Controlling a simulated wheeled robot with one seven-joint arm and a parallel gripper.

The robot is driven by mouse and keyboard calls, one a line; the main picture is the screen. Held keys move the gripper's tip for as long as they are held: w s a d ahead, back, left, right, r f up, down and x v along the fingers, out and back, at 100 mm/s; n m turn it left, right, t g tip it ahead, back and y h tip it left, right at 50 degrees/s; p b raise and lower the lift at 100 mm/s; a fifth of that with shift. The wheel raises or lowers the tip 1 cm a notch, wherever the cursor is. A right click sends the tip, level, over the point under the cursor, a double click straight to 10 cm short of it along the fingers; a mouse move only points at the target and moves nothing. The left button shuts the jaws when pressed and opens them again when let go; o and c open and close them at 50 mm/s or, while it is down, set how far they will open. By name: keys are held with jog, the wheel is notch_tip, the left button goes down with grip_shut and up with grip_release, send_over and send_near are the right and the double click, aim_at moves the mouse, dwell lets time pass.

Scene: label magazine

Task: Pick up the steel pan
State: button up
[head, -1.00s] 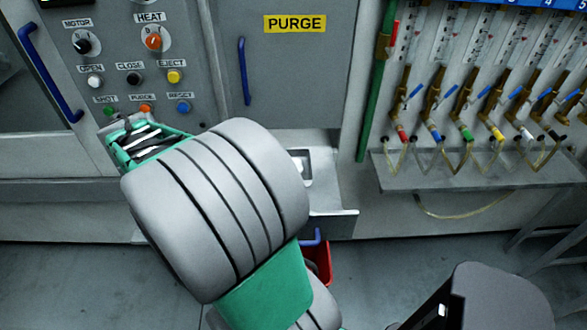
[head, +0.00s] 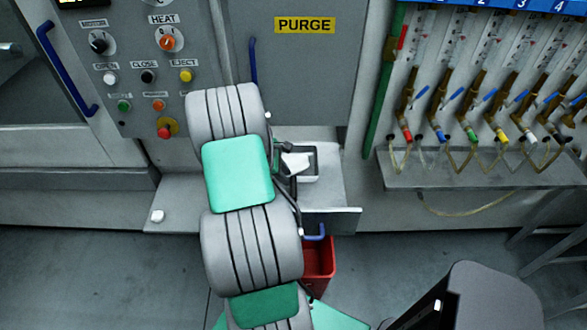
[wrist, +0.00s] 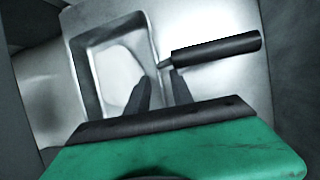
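The steel pan (wrist: 84,75) is a square, shallow pan with a raised rim and a dark handle (wrist: 215,53) in the wrist view. In the head view the pan (head: 309,180) sits on the steel ledge, partly hidden by my arm. A pale patch (wrist: 118,72) shows inside it; I cannot tell whether it is a reflection or a lump.
The steel ledge (head: 335,200) runs along the machine under a grey panel with a PURGE label (head: 305,25). A red bin (head: 318,262) stands below the ledge. A small white object (head: 157,216) lies on the ledge at left. A hose shelf (head: 470,168) is at right.

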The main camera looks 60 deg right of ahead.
grip_shut()
jog(key=shift+r, duration=0.1)
dwell(1.2)
